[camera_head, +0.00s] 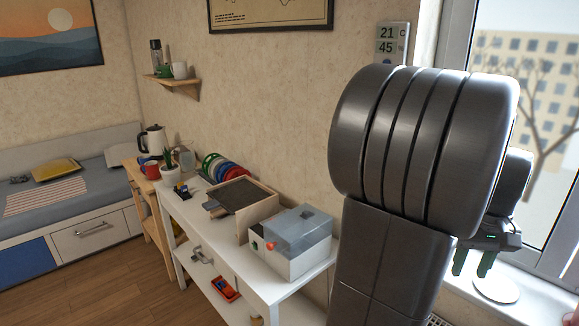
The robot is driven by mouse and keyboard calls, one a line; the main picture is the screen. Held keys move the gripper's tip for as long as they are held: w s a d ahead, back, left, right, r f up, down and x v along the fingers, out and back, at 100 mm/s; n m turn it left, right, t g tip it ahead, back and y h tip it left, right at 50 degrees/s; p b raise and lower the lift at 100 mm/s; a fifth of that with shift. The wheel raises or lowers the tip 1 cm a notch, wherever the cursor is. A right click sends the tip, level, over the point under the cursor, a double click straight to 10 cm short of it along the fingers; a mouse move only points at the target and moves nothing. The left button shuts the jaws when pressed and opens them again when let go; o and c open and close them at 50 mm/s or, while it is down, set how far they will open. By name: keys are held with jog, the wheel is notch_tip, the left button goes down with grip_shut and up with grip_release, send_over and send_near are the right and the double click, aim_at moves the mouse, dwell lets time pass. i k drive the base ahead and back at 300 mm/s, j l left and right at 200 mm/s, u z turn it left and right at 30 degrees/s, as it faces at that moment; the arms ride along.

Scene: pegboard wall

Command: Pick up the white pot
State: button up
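A small white pot (170,173) with a green plant in it stands near the far left end of the white table, beside a red mug. My gripper (472,265) is at the right, by the window, far from this pot. Its two green fingers are apart with nothing visible between them. My arm's large grey links hide the middle right of the view.
The white table (262,284) also holds colored spools (225,170), a wooden tray (242,198) and a white box with a clear lid (292,247). A kettle (153,139) and red mug (152,170) stand behind. A white disc (496,289) lies on the windowsill.

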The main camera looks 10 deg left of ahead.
aim_at(170, 172)
jog(key=j+u, duration=0.1)
jog(key=j, duration=0.4)
jog(key=i+j+u, duration=0.1)
jog(key=j, duration=0.4)
jog(key=j+u, duration=0.1)
jog(key=j, duration=0.4)
jog(key=i+j+u, duration=0.1)
jog(key=j, duration=0.35)
jog(key=i+j+u, duration=0.1)
jog(key=j, duration=0.4)
jog(key=i+j+u, duration=0.2)
jog(key=i, duration=0.35)
jog(key=i+j+u, duration=0.15)
jog(key=i+j, duration=0.15)
jog(key=i, duration=0.3)
jog(key=i+j+u, duration=0.2)
jog(key=i, duration=0.4)
jog(key=i+l, duration=0.1)
jog(key=i, duration=0.2)
jog(key=i+l, duration=0.1)
jog(key=i, duration=0.15)
